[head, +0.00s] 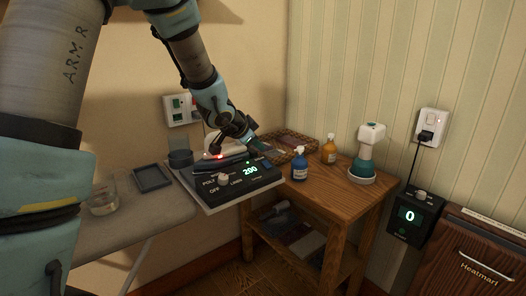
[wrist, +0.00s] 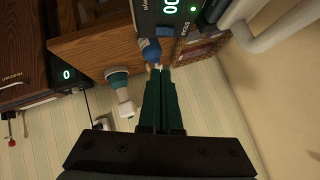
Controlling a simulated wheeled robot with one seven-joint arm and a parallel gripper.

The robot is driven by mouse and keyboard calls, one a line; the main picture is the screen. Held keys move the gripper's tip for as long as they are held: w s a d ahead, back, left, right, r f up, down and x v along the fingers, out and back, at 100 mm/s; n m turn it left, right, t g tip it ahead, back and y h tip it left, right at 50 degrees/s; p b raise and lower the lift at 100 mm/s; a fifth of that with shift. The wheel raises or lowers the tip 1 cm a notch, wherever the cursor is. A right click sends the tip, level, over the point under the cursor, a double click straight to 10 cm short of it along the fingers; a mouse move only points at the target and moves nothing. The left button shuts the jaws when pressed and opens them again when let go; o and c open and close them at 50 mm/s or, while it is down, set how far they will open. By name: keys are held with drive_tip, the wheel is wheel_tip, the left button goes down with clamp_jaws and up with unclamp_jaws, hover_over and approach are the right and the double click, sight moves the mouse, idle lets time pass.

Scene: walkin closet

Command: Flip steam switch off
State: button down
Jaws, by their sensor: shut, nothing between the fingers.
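The iron station's dark control panel (head: 238,186) carries a dial, a lit display reading 200, and labels POLY, OFF and LINEN. Its edge also shows at the top of the wrist view (wrist: 147,12), with a STEAM label (wrist: 184,29) and small green lights beside it. My gripper (head: 256,147) is above the panel's back right side in the head view. In the wrist view its dark green fingers (wrist: 158,72) are together and empty, with the tips close to the blue bottle in the picture.
A blue bottle (head: 300,164), an orange bottle (head: 329,150) and a white-green steamer (head: 368,155) stand on the wooden table (head: 333,187). A wicker tray (head: 297,142) is behind. A black box reading 0 (head: 413,216) hangs right. A grey tray (head: 152,178) lies left.

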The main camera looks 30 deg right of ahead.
drive_tip(key=shift+s+a+r, duration=0.2)
drive_tip(key=shift+a+r, duration=0.1)
drive_tip(key=shift+a, duration=0.05)
drive_tip(key=shift+w+a+r+b, duration=0.3)
drive_tip(key=shift+w+r+b, duration=0.25)
drive_tip(key=shift+b, duration=0.65)
drive_tip(key=shift+f, duration=0.1)
drive_tip(key=shift+d+f, duration=0.1)
drive_tip(key=b, duration=0.2)
hover_over(267, 162)
drive_tip(key=s+a, duration=0.2)
drive_tip(key=s, duration=0.1)
wheel_tip(267, 162, down, 7)
drive_tip(key=shift+r, duration=0.15)
drive_tip(key=shift+w+a+f, duration=0.15)
drive_tip(key=shift+w+f, duration=0.1)
drive_tip(key=shift+f, duration=0.3)
drive_tip(key=shift+w+a+f, duration=0.1)
drive_tip(key=shift+w+f, duration=0.1)
drive_tip(key=shift+f, duration=0.3)
drive_tip(key=shift+w+f, duration=0.25)
drive_tip(key=shift+f, duration=0.35)
